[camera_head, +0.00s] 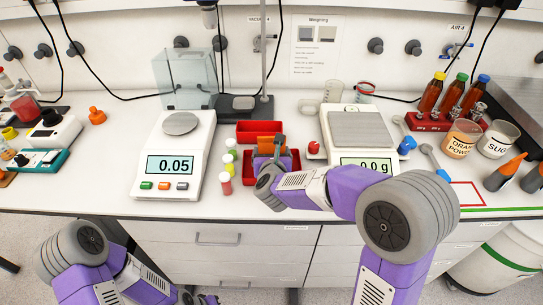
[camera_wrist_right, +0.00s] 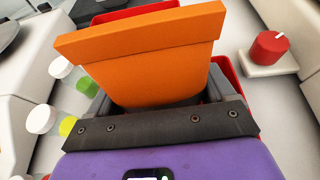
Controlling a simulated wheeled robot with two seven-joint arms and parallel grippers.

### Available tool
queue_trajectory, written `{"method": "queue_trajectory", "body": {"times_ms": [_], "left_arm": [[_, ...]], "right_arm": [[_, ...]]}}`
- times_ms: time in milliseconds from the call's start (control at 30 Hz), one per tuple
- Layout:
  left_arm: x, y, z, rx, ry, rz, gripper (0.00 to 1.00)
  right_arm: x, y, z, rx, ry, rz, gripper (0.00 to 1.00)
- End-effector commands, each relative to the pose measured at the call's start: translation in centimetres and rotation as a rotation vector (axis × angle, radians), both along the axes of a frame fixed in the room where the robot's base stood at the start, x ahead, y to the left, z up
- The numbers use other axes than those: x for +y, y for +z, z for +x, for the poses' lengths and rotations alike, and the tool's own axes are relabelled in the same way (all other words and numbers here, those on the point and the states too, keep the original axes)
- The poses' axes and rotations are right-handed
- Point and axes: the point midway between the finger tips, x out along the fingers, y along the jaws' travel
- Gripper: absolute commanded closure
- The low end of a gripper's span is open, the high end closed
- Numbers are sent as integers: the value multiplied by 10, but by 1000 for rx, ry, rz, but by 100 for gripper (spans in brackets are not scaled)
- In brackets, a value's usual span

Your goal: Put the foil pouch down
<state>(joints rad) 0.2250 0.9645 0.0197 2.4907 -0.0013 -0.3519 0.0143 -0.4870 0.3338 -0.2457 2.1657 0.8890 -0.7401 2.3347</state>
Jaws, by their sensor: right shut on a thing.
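The pouch (camera_head: 268,143) is orange, with a wide flat top edge, and it also shows large in the right wrist view (camera_wrist_right: 150,60). My right gripper (camera_head: 265,160) is shut on it, with a finger on each side. The pouch is upright over the front red tray (camera_head: 293,168), whose rim shows behind it in the right wrist view. I cannot tell whether its hidden lower end touches the tray. My left gripper (camera_head: 206,299) is only partly in view at the bottom edge, low in front of the bench, and its jaws cannot be made out.
Another red tray (camera_head: 246,131) lies behind. Small vials (camera_head: 226,187) stand left of the front tray. A scale (camera_head: 172,160) reading 0.05 stands left, another (camera_head: 361,130) right. A red knob (camera_head: 314,147) is close on the right. A stand (camera_head: 245,106) rises behind.

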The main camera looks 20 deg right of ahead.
Motion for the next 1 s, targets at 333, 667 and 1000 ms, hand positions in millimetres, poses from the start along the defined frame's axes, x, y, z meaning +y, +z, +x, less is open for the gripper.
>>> {"method": "queue_trajectory", "body": {"times_ms": [333,667,1000], "left_arm": [[0,-4,0,0,0,0,100],[0,-3,0,0,0,0,100],[0,8,0,0,0,0,100]], "right_arm": [[0,-2,0,-3,0,0,63],[0,-1,0,0,0,0,0],[8,17,-31,-2,3,1,0]]}}
